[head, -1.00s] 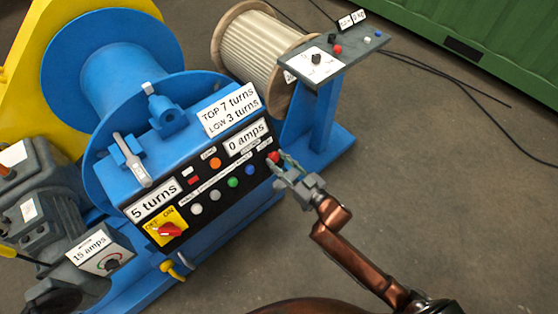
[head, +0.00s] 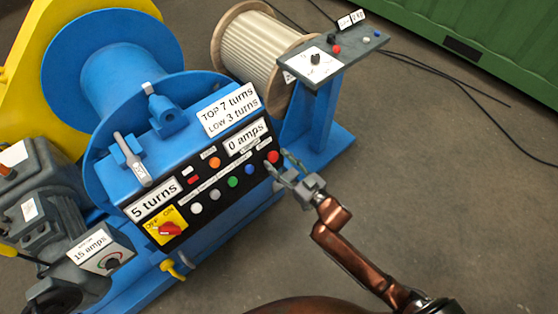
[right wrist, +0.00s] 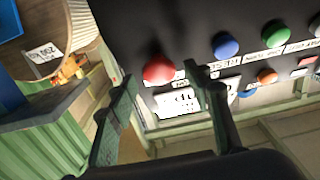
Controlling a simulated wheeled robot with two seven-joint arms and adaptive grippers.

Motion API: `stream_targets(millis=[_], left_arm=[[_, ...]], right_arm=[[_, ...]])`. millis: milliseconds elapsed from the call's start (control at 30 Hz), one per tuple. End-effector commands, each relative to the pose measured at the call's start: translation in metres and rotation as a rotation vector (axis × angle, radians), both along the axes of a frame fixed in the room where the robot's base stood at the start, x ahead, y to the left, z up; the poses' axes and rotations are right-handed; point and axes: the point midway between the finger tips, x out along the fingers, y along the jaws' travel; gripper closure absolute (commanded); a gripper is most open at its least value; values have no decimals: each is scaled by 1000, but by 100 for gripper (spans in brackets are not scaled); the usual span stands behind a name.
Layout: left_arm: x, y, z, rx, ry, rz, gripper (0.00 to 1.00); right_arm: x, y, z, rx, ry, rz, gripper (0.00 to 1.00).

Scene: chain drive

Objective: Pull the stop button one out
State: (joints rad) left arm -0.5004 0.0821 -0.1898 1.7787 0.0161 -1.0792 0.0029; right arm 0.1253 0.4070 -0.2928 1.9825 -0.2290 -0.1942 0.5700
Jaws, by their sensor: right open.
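The red stop button (head: 273,157) is at the right end of the button row on the black control panel (head: 215,199). It also shows in the right wrist view as a red knob (right wrist: 159,70), just beyond the fingertips. My right gripper (head: 279,162) is open, its fingers pointing at the button from the right; in the right wrist view its fingertips (right wrist: 162,85) are spread with the button seen between them. Nothing is between the fingers that I can see held. I cannot tell whether the button is pressed in. My left gripper is not in view.
Blue (head: 249,170), green (head: 233,182) and white (head: 197,209) buttons sit left of the red one. A red rotary switch (head: 169,229) is on a yellow plate. A blue pedestal with a grey console (head: 350,57) stands behind.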

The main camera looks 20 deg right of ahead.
Motion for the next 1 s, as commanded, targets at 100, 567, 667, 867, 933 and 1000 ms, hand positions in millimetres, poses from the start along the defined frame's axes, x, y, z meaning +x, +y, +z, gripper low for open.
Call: stream_targets(millis=[100, 567, 667, 867, 933, 1000], left_arm=[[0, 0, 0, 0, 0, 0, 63], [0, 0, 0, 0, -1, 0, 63], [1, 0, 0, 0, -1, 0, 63], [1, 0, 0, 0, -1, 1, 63], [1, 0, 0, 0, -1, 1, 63], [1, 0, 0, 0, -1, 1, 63]], right_arm=[[-11, -4, -1, -1, 2, -1, 54], [-94, -34, -1, 0, 3, -1, 54], [-104, -38, -1, 0, 2, -1, 54], [-112, -41, 0, 0, 0, -1, 54], [-113, -41, 0, 0, 0, -1, 54], [-112, -41, 0, 0, 0, -1, 54]])
